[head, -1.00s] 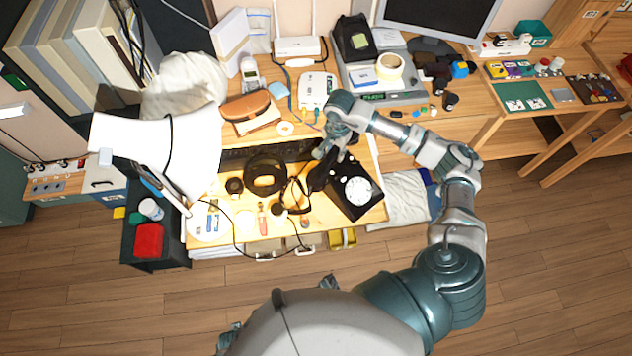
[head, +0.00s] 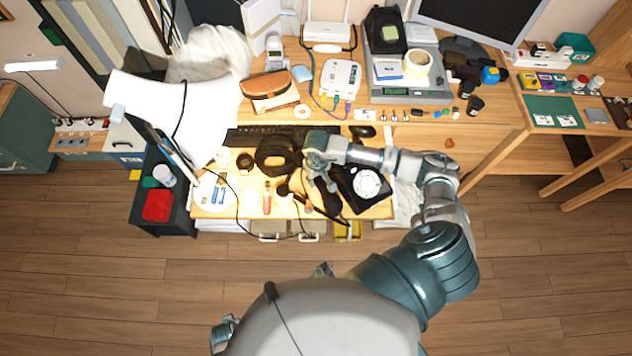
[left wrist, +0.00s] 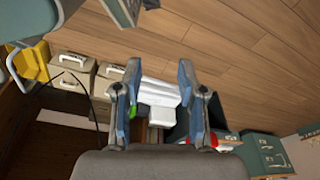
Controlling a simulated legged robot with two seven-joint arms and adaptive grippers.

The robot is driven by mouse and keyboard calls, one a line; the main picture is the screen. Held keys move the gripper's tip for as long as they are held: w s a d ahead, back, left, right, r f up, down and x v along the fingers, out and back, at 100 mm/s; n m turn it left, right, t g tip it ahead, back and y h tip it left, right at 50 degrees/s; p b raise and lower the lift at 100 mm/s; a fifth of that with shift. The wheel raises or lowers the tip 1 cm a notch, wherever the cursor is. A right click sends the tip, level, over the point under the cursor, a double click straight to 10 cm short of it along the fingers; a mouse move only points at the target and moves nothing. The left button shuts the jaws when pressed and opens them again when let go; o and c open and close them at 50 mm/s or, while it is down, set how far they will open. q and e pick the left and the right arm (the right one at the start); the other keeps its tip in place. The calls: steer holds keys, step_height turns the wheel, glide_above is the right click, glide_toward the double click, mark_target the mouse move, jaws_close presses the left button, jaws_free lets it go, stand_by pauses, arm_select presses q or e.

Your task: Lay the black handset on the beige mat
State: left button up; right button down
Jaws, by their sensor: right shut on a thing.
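The black dial phone (head: 367,184) with its white dial stands at the right of the lit desk in the head view. My right gripper (head: 326,180) is just left of the phone, shut on the black handset (head: 330,202). The handset is tilted, with its lower end toward the desk's front edge; I cannot tell whether it touches the desk. Its upper part is partly hidden by the gripper. I cannot make out the beige mat's outline against the lit wood. My left gripper (left wrist: 157,95) is open and empty in the left wrist view, away from the desk top.
Black headphones (head: 276,156) lie left of my right gripper, before a dark keyboard (head: 250,136). A white lamp shade (head: 205,110) overhangs the desk's left side. Small tools (head: 267,200) and a dark cord lie along the front. Drawers (left wrist: 75,70) show in the left wrist view.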

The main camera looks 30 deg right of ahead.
mark_target(319, 181)
steer(key=f, duration=0.1)
steer(key=d+f, duration=0.1)
steer(key=f, duration=0.1)
steer(key=shift+s+d+f, duration=0.25)
steer(key=shift+d+f, duration=0.05)
steer(key=shift+d, duration=0.05)
steer(key=shift+s+d, duration=0.1)
steer(key=c, duration=1.2)
jaws_free()
steer(key=shift+f, duration=0.15)
steer(key=o, duration=0.4)
steer(key=shift+w, duration=0.3)
steer(key=shift+a+r, duration=0.2)
steer(key=shift+a, duration=0.2)
steer(key=shift+r, duration=0.5)
step_height(319, 181, up, 11)
steer(key=shift+d+f, duration=0.15)
steer(key=shift+f, duration=0.05)
arm_select(q)
steer(key=shift+s+d+f, duration=0.3)
steer(key=shift+s+d, duration=0.5)
steer(key=shift+d, duration=0.05)
arm_select(e)
steer(key=shift+r, duration=0.25)
